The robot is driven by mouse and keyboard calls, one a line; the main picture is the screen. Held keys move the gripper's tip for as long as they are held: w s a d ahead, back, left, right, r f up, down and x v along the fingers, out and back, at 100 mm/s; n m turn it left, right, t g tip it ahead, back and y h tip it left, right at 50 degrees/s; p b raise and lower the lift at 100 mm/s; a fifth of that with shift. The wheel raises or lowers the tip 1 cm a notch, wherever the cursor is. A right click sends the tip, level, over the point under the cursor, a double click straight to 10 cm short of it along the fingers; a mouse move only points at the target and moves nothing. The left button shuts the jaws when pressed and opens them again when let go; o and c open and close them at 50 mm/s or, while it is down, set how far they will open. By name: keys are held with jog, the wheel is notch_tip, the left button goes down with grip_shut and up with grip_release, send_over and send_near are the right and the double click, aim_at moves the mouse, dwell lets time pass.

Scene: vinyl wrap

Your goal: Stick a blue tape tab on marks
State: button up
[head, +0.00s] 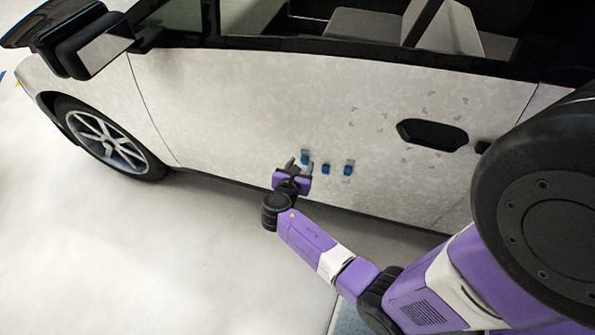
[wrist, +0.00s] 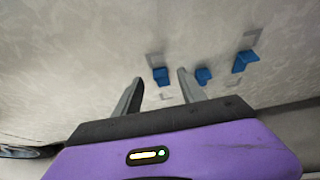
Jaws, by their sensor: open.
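Three blue tape tabs are on the pale wrapped car door. The left tab (head: 305,158) shows just beyond my gripper (head: 298,164); the middle tab (head: 326,169) and right tab (head: 348,168) are to its right. In the wrist view, the left tab (wrist: 161,76) appears between the tips of my open gripper (wrist: 160,76), with no visible contact. The middle tab (wrist: 203,76) is just right of the right finger, and the right tab (wrist: 245,61) is farther right. Grey marks (wrist: 250,38) show beside the tabs. More small grey marks (head: 384,115) lie around the door handle.
The car door (head: 230,110) fills the space ahead, with a dark recessed handle (head: 432,134) at right. A side mirror (head: 103,48) juts out at upper left, above the front wheel (head: 107,140). The floor (head: 130,250) at left is clear.

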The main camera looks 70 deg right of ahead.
jog(key=shift+x, duration=1.3)
jog(key=shift+c, duration=0.5)
grip_shut()
jog(key=c, duration=0.8)
grip_release()
jog(key=shift+c, duration=0.2)
grip_shut()
jog(key=shift+s+a, duration=0.1)
jog(key=shift+a, duration=0.65)
jog(key=a+p, duration=0.2)
jog(key=a, duration=0.4)
jog(key=shift+s+a, duration=0.25)
jog(key=shift+a, duration=0.1)
